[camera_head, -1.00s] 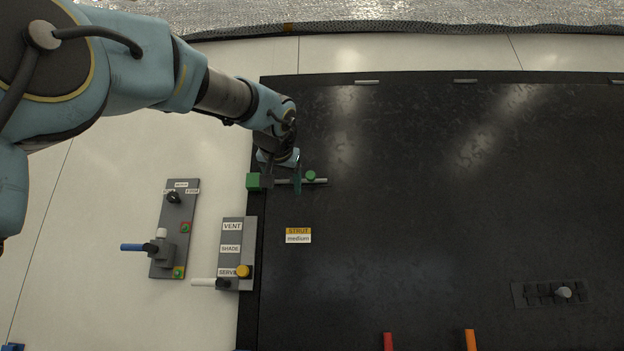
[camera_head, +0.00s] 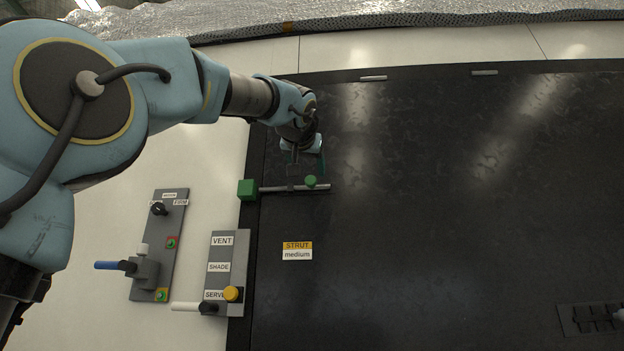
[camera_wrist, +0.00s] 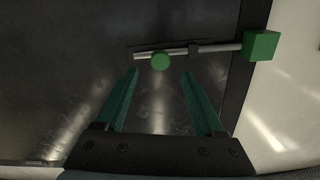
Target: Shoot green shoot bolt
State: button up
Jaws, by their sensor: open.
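The green shoot bolt has a metal rod (camera_head: 272,189) with a green knob (camera_head: 310,181) near its right end and a green block (camera_head: 248,190) at the black panel's left edge. The rod reaches the block. In the wrist view the knob (camera_wrist: 160,62) lies just beyond the fingertips, lined up with the gap, and the block (camera_wrist: 262,45) is at upper right. My gripper (camera_head: 307,168) is open and empty, just above the knob in the head picture. Its two green fingers (camera_wrist: 160,74) are spread. I cannot tell the height gap to the knob.
A grey plate (camera_head: 220,250) with VENT, SHADE and SERVE labels, a yellow knob and a white handle sits at lower left. Another plate (camera_head: 168,225) has a blue handle. A STRUT label (camera_head: 297,250) is below the bolt. The black panel (camera_head: 430,220) is largely clear rightward.

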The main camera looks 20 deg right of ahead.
aim_at(310, 179)
jog(key=p+x, duration=0.2)
jog(key=x, duration=0.4)
jog(key=shift+w+r+p, duration=0.1)
jog(key=shift+r+p, duration=0.05)
jog(key=shift+p, duration=0.25)
jog(key=shift+w+d, duration=0.35)
jog(key=shift+w, duration=0.3)
jog(key=shift+c, duration=0.2)
grip_shut()
